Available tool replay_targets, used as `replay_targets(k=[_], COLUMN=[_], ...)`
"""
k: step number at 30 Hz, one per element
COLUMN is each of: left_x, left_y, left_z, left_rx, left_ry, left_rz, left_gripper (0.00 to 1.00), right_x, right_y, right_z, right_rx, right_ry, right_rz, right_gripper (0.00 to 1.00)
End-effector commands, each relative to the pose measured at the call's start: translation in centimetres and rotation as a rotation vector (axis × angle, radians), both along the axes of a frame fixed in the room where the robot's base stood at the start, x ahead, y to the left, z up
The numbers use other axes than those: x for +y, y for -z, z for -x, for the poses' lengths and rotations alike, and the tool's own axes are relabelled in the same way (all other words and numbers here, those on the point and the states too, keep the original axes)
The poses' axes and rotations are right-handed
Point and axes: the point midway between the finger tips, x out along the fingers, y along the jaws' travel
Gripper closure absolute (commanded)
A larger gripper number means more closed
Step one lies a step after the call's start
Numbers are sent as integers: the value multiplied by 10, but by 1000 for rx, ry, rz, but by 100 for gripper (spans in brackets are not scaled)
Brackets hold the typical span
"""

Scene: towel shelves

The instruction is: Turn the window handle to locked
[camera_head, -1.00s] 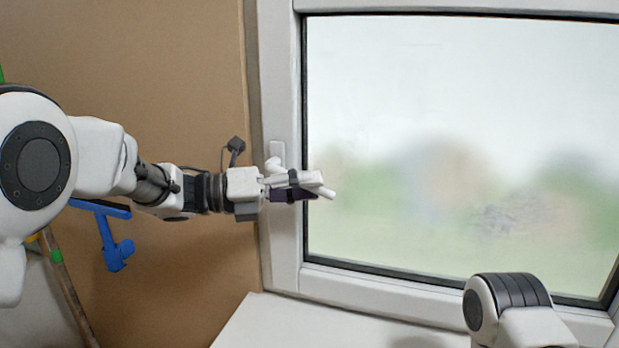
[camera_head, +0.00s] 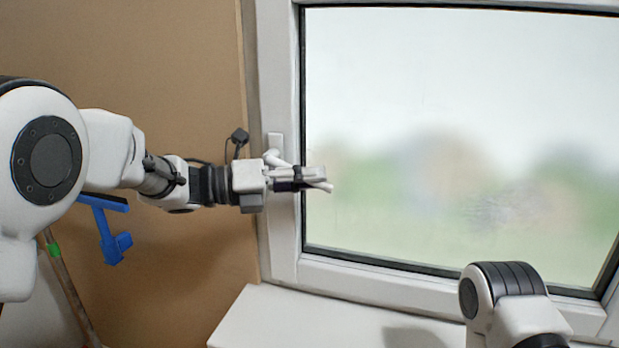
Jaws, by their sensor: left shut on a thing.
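The white window handle (camera_head: 272,157) sits on the left upright of the white window frame (camera_head: 283,230). Its base plate and a bit of its neck show above my gripper, and the rest slants down to the right behind the fingers. My left gripper (camera_head: 312,180) is shut on the handle, reaching in from the left. A pale end of the handle seems to stick out past the fingertips. The middle of the handle is hidden by the fingers. Of my right arm only a rounded joint shows at the bottom right; its gripper is out of view.
A white sill (camera_head: 300,318) runs below the window. The glass (camera_head: 460,110) fills the right side. A blue tool (camera_head: 110,238) and a wooden stick (camera_head: 66,284) are at the lower left, against the brown wall (camera_head: 180,70).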

Motion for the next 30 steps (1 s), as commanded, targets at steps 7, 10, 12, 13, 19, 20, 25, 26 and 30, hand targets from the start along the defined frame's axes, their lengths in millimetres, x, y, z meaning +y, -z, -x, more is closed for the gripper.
replay_targets(k=[7,10,12,13,19,20,25,26,30], left_x=[1,2,2,3,7,8,15,17,24], left_y=[1,3,5,6,15,17,24,25,30], left_z=[-1,-1,-1,-1,-3,-3,-5,-6,-9], left_rx=[-7,-14,-20,-25,-67,-74,-122,-130,-169], left_ry=[-1,-2,-2,-2,-1,-2,-2,-1,-3], left_rz=[-16,-35,-58,-70,-195,-218,-366,-392,-519], left_gripper=[100,100,100,100,100,100,100,100,100], right_x=[0,0,0,0,0,0,0,0,0], right_y=[2,4,7,9,19,20,23,23,20], right_z=[0,0,0,0,0,0,0,0,0], right_rx=[0,0,0,0,0,0,0,0,0], right_ry=[0,0,0,0,0,0,0,0,0], right_rz=[0,0,0,0,0,0,0,0,0], right_gripper=[100,100,100,100,100,100,100,100,100])
